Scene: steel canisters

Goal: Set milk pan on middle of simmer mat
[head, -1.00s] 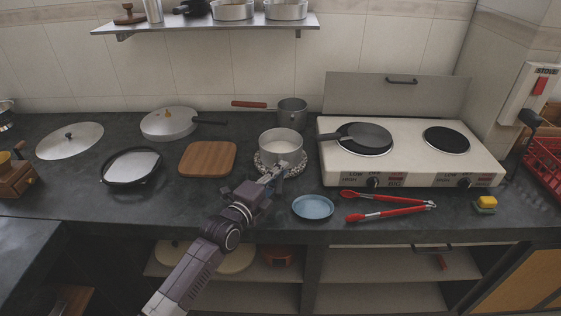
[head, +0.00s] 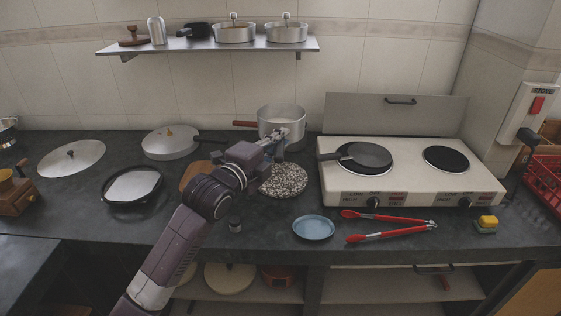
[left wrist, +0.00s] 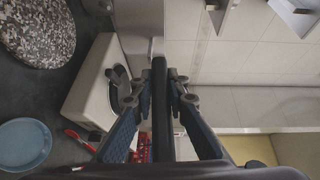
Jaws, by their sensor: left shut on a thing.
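The milk pan (head: 282,122) is a silver, open-topped pan. In the head view it is held up above and behind the simmer mat. The simmer mat (head: 284,181) is a round, speckled grey disc on the dark counter, with nothing on it. Its left edge is partly hidden by my arm. The mat also shows at the top left of the left wrist view (left wrist: 38,30). My left gripper (head: 270,143) is shut on the pan's handle, a dark bar (left wrist: 160,110) between the fingers in the left wrist view. My right gripper is not in view.
Behind the held pan, the red-brown handle (head: 245,123) of another saucepan shows. A two-plate stove (head: 310,170) stands right of the mat, with a frying pan (head: 365,155) on it. A blue plate (head: 313,228) and red tongs (head: 390,232) lie in front. A shelf (head: 210,45) hangs above.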

